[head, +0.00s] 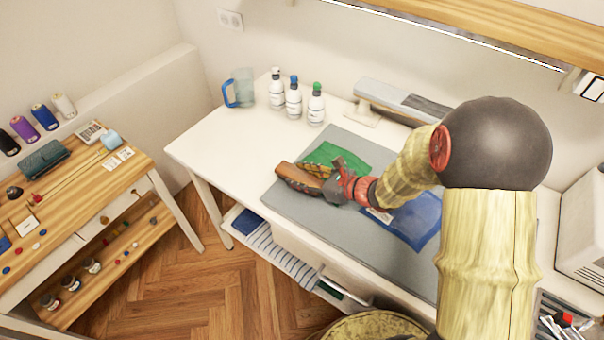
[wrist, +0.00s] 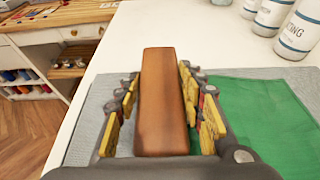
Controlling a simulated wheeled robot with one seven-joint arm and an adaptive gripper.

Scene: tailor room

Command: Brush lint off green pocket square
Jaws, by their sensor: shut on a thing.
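My gripper (head: 325,178) is shut on a brown wooden brush (head: 294,174) above the grey mat (head: 288,205). In the wrist view the brush (wrist: 160,95) is a long brown block between my gripper's fingers (wrist: 160,100), pointing away from the wrist. The green pocket square (head: 345,153) lies on the mat, beside and partly behind the brush and gripper. In the wrist view the green cloth (wrist: 258,120) lies right of the brush. The underside of the brush is hidden, so I cannot tell whether it touches the cloth. No lint can be made out.
A blue cloth (head: 415,221) lies on the mat at right, partly behind my arm. Several white bottles (head: 293,101) and a blue-handled jug (head: 243,88) stand at the back. A long pressing board (head: 400,102) stands behind the mat. The table's left end (head: 215,140) is clear.

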